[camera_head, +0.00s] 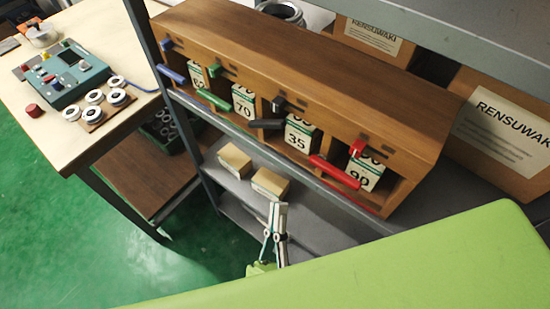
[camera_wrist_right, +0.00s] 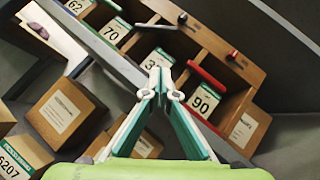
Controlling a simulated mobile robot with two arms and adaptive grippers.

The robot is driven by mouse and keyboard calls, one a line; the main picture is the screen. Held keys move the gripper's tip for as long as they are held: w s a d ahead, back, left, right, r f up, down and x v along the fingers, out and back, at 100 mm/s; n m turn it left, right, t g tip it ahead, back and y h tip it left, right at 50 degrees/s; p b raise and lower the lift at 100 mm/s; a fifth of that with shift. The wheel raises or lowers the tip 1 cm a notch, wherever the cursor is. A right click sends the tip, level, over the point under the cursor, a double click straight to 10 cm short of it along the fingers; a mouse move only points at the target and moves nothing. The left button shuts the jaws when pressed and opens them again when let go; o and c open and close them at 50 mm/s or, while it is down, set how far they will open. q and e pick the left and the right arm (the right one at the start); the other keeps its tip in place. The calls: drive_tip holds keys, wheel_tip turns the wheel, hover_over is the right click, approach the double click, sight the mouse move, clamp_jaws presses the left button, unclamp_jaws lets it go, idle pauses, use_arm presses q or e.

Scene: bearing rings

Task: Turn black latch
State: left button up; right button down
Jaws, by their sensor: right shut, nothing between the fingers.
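The black latch (camera_head: 278,104) is on the front of a wooden cabinet (camera_head: 300,55), above the compartment with the box marked 35 (camera_head: 300,137). A black bar (camera_head: 266,124) lies in front of that compartment. In the right wrist view the black latch (camera_wrist_right: 182,18) is near the top. My right gripper (camera_head: 278,207) is shut and empty, in front of and below the cabinet, apart from the latch. Its closed fingertips (camera_wrist_right: 160,72) overlap the box 35 in the wrist view, hiding part of its label. My left gripper is not in view.
A red latch (camera_head: 357,148) and red bar (camera_head: 334,172) are right of the black one; green and blue ones are left. Small cardboard boxes (camera_head: 270,183) sit on the shelf below. A metal post (camera_head: 150,50) stands at the cabinet's left.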

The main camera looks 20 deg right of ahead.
sight(267, 123)
drive_tip(key=p+x, duration=0.1)
drive_tip(key=x, duration=0.2)
drive_tip(key=p+x, duration=0.2)
drive_tip(key=x, duration=0.2)
drive_tip(key=p+x, duration=0.2)
drive_tip(key=x, duration=0.1)
drive_tip(key=shift+s+d+r, duration=0.1)
drive_tip(key=shift+d+r, duration=0.1)
drive_tip(key=shift+r, duration=0.2)
drive_tip(key=w+r, duration=0.1)
drive_tip(key=w+a+r+p, duration=0.1)
drive_tip(key=shift+a+r+p, duration=0.25)
drive_tip(key=shift+r+p, duration=0.05)
drive_tip(key=shift+s+r, duration=0.1)
drive_tip(key=shift+r+n+y+p, duration=0.25)
drive_tip(key=shift+n+p, duration=0.25)
drive_tip(key=shift+p, duration=0.25)
